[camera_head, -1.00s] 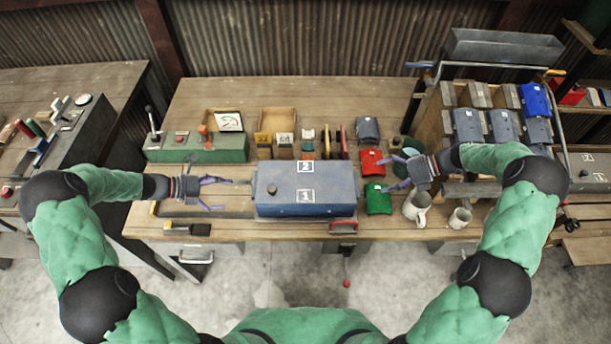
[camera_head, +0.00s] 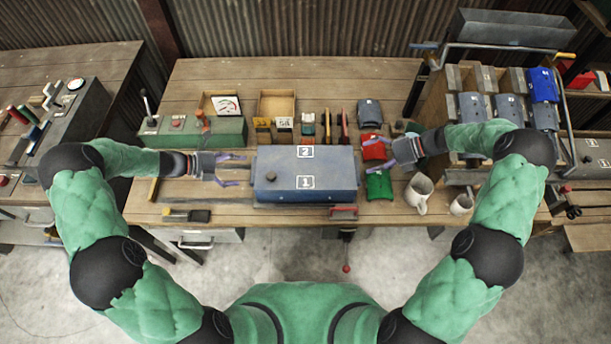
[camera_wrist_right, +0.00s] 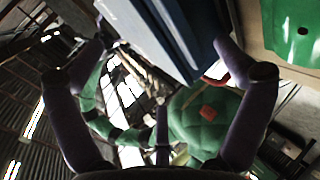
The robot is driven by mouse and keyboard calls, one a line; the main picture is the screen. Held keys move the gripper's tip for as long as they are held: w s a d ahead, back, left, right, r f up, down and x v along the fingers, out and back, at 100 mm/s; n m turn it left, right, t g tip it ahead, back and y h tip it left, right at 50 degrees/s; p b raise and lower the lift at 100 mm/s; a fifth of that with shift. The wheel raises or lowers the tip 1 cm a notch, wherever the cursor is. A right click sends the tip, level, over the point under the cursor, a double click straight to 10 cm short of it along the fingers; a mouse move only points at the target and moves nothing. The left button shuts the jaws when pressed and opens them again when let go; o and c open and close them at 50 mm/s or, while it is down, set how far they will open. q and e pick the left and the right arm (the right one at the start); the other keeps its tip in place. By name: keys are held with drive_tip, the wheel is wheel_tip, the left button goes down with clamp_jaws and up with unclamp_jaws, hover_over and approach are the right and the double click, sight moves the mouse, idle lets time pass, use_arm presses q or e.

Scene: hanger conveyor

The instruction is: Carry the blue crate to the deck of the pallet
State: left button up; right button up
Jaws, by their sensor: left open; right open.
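The blue crate (camera_head: 335,178), a closed box with labels 1 and 2 and a dark knob on its top, sits on the wooden workbench. My left gripper (camera_head: 243,170) is open beside its left end, fingers pointing at it. My right gripper (camera_head: 365,157) is open beside its right end. In the right wrist view, the crate's blue side (camera_wrist_right: 165,35) lies between the spread purple fingers of the right gripper (camera_wrist_right: 160,45). Whether any finger touches the crate I cannot tell. I cannot make out a pallet.
Mugs (camera_head: 419,190) stand at the front right.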

sight(253, 166)
use_arm(q)
drive_tip(key=shift+x, duration=3)
use_arm(e)
drive_tip(key=shift+x, duration=3.1)
